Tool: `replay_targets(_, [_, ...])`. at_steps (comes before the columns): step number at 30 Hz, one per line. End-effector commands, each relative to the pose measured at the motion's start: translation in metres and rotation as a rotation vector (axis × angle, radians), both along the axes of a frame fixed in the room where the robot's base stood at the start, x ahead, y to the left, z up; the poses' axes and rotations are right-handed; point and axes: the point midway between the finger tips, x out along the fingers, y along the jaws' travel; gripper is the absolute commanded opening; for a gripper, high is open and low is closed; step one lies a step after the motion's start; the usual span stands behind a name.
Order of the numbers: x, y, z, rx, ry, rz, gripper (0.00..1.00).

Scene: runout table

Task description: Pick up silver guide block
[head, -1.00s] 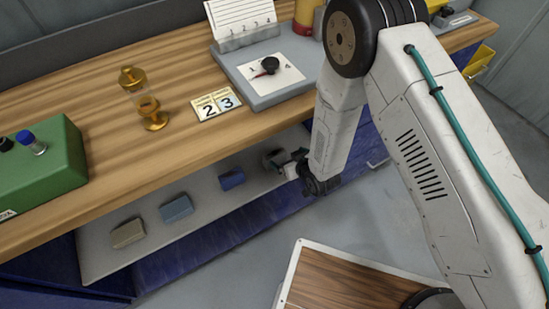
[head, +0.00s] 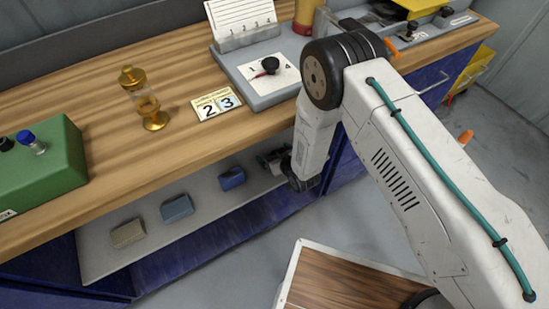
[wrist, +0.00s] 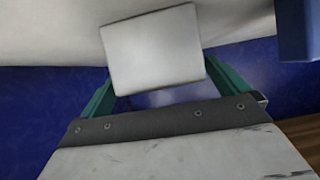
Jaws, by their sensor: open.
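A pale silver block (wrist: 152,48) fills the upper middle of the wrist view. It looks slightly tilted and lies between the ends of my gripper's two green fingers (wrist: 158,75). The gripper is open, with the block between the fingers but not visibly clamped. In the head view, my gripper (head: 274,160) is at the right end of the low grey shelf, partly hidden by my arm. The silver block cannot be made out clearly there.
On the shelf (head: 105,262) lie a beige block (head: 128,232), a grey-blue block (head: 177,208) and a dark blue block (head: 232,178); a blue block (wrist: 297,30) shows at the wrist view's right. The wooden bench top (head: 90,110) overhangs the shelf.

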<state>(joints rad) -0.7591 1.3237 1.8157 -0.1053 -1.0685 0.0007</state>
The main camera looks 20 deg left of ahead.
Motion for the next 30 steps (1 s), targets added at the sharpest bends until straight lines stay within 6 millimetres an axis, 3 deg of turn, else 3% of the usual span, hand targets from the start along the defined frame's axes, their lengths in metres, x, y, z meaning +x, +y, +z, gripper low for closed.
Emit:
replay_targets(2, [0.0,0.0,0.0,0.0,0.0,0.0,0.97])
replay_targets(6, [0.0,0.0,0.0,0.0,0.0,0.0,0.58])
replay_targets(8, [0.0,0.0,0.0,0.0,0.0,0.0,0.42])
replay_targets(9, [0.001,0.0,0.001,0.002,-0.002,0.0,0.38])
replay_targets(19, [0.001,0.001,0.005,0.002,-0.002,0.0,0.38])
replay_targets(30, [-0.005,-0.001,0.038,0.001,-0.001,0.002,0.38])
